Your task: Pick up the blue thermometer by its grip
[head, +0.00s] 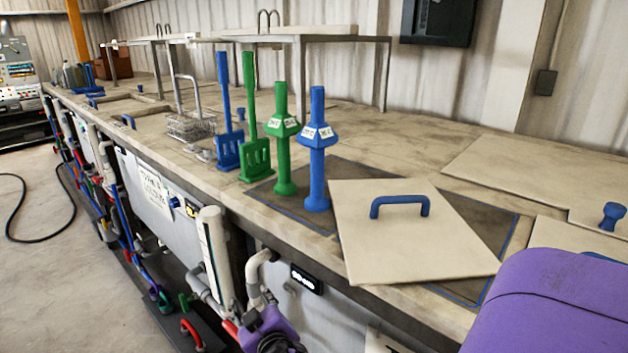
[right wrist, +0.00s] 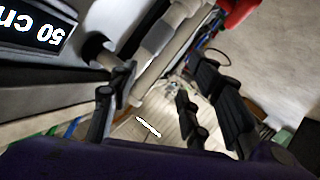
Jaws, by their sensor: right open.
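The blue thermometer (head: 318,155) stands upright on the counter in the head view, with a wider collar bearing a small white label and a thinner stem above it. A similar green thermometer (head: 283,145) stands close on its left. My right gripper (head: 279,343) is low at the bottom of the head view, in front of the counter and well below the blue thermometer, apart from it. In the right wrist view its dark fingers (right wrist: 160,105) are spread with nothing between them. The blue thermometer is not recognisable in that view. My left gripper is out of view.
A pale lid (head: 400,240) with a blue handle lies tilted across the dark tank cover, right of the thermometers. A blue paddle (head: 226,115) and a green paddle (head: 252,120) stand to their left. Pipes (head: 213,250) run along the counter front beside my right gripper.

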